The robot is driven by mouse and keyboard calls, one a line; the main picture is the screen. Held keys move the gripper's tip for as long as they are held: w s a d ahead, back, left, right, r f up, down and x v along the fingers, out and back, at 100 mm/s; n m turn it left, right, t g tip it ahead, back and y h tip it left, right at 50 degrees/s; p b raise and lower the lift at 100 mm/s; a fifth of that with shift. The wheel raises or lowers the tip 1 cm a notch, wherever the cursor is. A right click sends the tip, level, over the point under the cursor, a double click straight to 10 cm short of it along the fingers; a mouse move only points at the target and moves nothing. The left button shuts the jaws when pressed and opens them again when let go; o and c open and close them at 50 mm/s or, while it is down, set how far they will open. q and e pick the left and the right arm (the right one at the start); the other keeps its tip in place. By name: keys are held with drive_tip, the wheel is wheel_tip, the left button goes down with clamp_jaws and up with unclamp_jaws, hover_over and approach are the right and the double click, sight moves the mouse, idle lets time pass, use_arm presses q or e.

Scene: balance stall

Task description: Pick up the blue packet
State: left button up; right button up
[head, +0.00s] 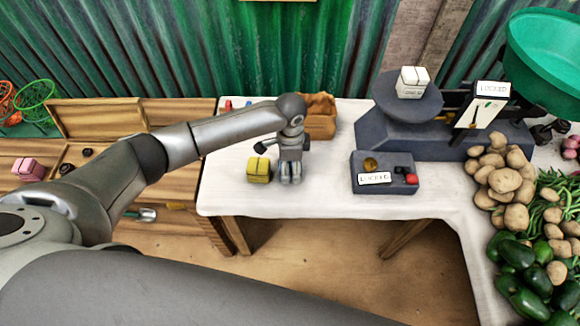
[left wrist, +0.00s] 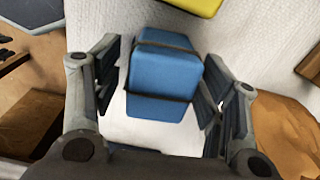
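The blue packet (left wrist: 165,78) has a dark band around it and shows in the left wrist view between the two fingers of my left gripper (head: 290,176). The fingers stand on either side of it, with a narrow gap visible at least on the left, so the gripper looks open. In the head view, the gripper points down at the white-covered table and hides the packet. My right gripper is in neither view.
A yellow packet (head: 258,170) stands just left of my left gripper. A brown box (head: 320,124) is behind it. A dark box (head: 384,178) labelled LOCKED and a scale (head: 408,102) bearing a white packet (head: 412,82) stand to the right, before heaped vegetables.

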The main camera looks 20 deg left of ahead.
use_arm(q)
drive_tip(key=c, duration=0.9)
drive_tip(key=shift+c, duration=0.3)
drive_tip(key=shift+r, duration=0.2)
